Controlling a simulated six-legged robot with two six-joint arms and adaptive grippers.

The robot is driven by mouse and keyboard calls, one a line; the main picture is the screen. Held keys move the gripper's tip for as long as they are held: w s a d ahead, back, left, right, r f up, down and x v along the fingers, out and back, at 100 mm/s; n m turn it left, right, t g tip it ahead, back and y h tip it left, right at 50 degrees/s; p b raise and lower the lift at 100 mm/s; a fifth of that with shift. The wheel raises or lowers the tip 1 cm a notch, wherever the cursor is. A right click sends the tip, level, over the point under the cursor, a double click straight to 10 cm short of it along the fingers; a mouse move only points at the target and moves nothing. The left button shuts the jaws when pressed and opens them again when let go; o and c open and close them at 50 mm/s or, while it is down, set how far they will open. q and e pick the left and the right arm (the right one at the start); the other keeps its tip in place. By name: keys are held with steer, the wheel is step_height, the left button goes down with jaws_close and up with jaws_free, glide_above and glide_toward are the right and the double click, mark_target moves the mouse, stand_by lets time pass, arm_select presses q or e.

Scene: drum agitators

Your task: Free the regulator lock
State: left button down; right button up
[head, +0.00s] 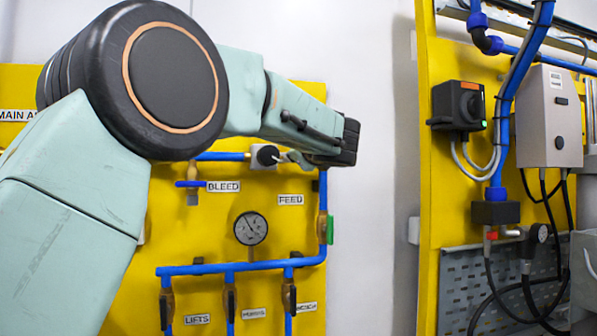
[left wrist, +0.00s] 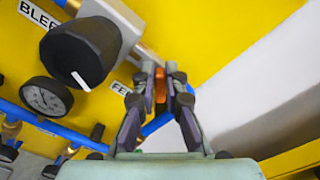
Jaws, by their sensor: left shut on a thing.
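The regulator, a grey body with a black knob (head: 266,155), sits on the blue pipe of the yellow panel, left of the FEED label. In the left wrist view the knob (left wrist: 84,50) is large at upper left, with a white mark on it. My left gripper (head: 292,158) reaches in beside the regulator, on its right; its tips are small and partly hidden in the head view. In the left wrist view my left gripper (left wrist: 160,86) is shut on a small orange-red piece (left wrist: 160,84), probably the regulator lock. Whether it still touches the regulator is unclear. My right gripper is out of view.
A pressure gauge (head: 251,228) and blue pipes with valves lie below. A blue-handled valve (head: 194,184) is by the BLEED label, and a green-handled valve (head: 329,230) is at the panel's right edge. A second yellow panel (head: 432,180) stands right, beyond bare white wall.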

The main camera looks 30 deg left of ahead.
arm_select(q)
steer(key=shift+s+a+f+n+b, duration=0.1)
steer(key=shift+f+n+b, duration=0.2)
steer(key=shift+n+b, duration=1.3)
steer(key=shift+f+n+b, duration=0.25)
steer(key=shift+n+b, duration=1.3)
steer(key=shift+s+a+f+n+b, duration=0.1)
steer(key=shift+f+n+b, duration=0.2)
steer(key=shift+n+b, duration=1.3)
steer(key=c, duration=1.8)
jaws_free()
steer(key=shift+d, duration=0.1)
steer(key=o, duration=0.3)
steer(key=shift+s+r, duration=0.2)
steer(key=shift+o, duration=0.5)
steer(key=shift+w, duration=0.15)
